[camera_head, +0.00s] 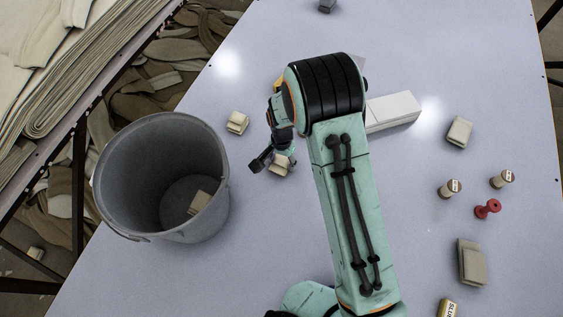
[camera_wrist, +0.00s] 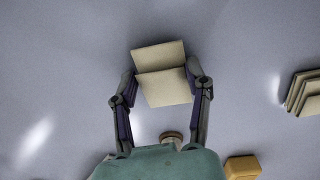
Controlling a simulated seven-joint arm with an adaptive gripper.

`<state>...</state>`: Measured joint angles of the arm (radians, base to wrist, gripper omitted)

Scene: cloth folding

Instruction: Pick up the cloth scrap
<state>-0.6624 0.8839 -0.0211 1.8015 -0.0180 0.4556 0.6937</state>
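A folded beige cloth scrap (camera_head: 280,166) lies on the table just below my gripper (camera_head: 273,160) in the head view, partly covered by it. In the wrist view the scrap (camera_wrist: 162,78) sits between the two fingertips of my gripper (camera_wrist: 162,74), one on each side. The fingers are spread wide and look open, close to the scrap's edges. Whether they touch it is hard to tell. A grey bucket (camera_head: 108,190) stands to the left on the table with a scrap (camera_head: 199,202) inside.
Another folded scrap (camera_head: 237,122) lies near the bucket. A white box (camera_head: 394,111) lies behind my arm. On the right are more scraps (camera_head: 460,132), (camera_head: 472,262), two spools (camera_head: 450,188), (camera_head: 502,179) and a red spool (camera_head: 487,209). Stacked fabric (camera_head: 60,60) is beyond the table's left edge.

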